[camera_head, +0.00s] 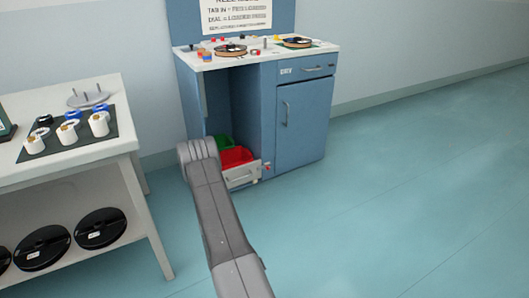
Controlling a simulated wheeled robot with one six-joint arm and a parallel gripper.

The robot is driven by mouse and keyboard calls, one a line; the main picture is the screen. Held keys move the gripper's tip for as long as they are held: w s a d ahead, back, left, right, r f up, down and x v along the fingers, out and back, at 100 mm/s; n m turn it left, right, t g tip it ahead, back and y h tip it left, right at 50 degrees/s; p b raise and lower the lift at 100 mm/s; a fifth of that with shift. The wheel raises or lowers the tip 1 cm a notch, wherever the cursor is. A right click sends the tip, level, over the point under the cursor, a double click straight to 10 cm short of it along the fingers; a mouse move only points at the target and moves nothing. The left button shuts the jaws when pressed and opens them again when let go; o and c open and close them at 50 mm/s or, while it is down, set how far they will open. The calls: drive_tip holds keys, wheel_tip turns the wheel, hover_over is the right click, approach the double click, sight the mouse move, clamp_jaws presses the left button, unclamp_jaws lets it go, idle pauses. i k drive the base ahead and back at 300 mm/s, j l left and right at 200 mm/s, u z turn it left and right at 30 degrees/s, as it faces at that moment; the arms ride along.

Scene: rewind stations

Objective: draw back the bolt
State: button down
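I cannot make out a bolt for certain. A pale low panel (240,177) stands at the front of the open bay of the blue cabinet (304,120). A small red-tipped part (267,167) sits at its right end, too small to tell what it is. The cabinet's right door has a vertical handle (286,112) and looks shut. My grey arm rises from the bottom middle, and its rounded joint overlaps the left side of the bay. My gripper does not show, so its state is hidden.
A red bin (235,156) and a green bin (221,142) are inside the bay. A white table (98,158) stands left, with white spools (99,124) on top and black reels (101,229) below. The teal floor (400,190) is clear to the right.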

sight(262, 167)
drive_tip(key=i+l+u, duration=0.1)
drive_tip(key=i, duration=0.4)
drive_tip(key=i+l, duration=0.2)
drive_tip(key=i, duration=0.25)
drive_tip(key=i+l+u, duration=0.15)
drive_tip(key=i, duration=0.35)
drive_tip(key=i+l, duration=0.25)
drive_tip(key=i, duration=0.2)
drive_tip(key=i+l+u, duration=0.15)
drive_tip(key=i, duration=0.35)
